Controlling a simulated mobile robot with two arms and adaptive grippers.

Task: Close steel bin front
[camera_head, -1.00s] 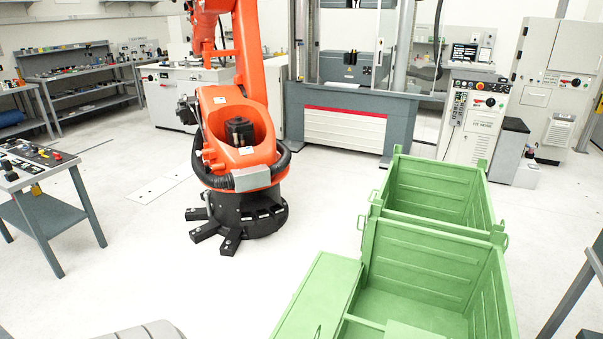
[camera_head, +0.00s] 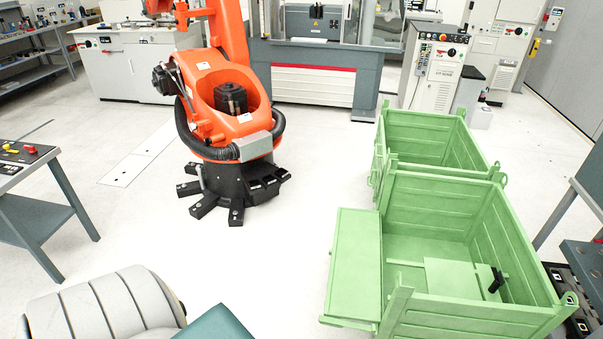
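The nearer green steel bin (camera_head: 470,313) stands at the lower right of the head view, with its inside visible from above. On its left side a flat green panel (camera_head: 357,262) sticks outward from the bin instead of standing upright, leaving that side open. Green plates lie low inside the bin, with a small black part (camera_head: 495,280) near the right wall. A second green bin (camera_head: 420,138) stands directly behind it. Neither of my grippers shows in this view.
An orange robot arm (camera_head: 228,110) on a black base stands left of the bins. White floor (camera_head: 270,250) is clear between it and the panel. A dark bench (camera_head: 580,265) stands close to the bin's right. A tool table (camera_head: 30,205) is at the left.

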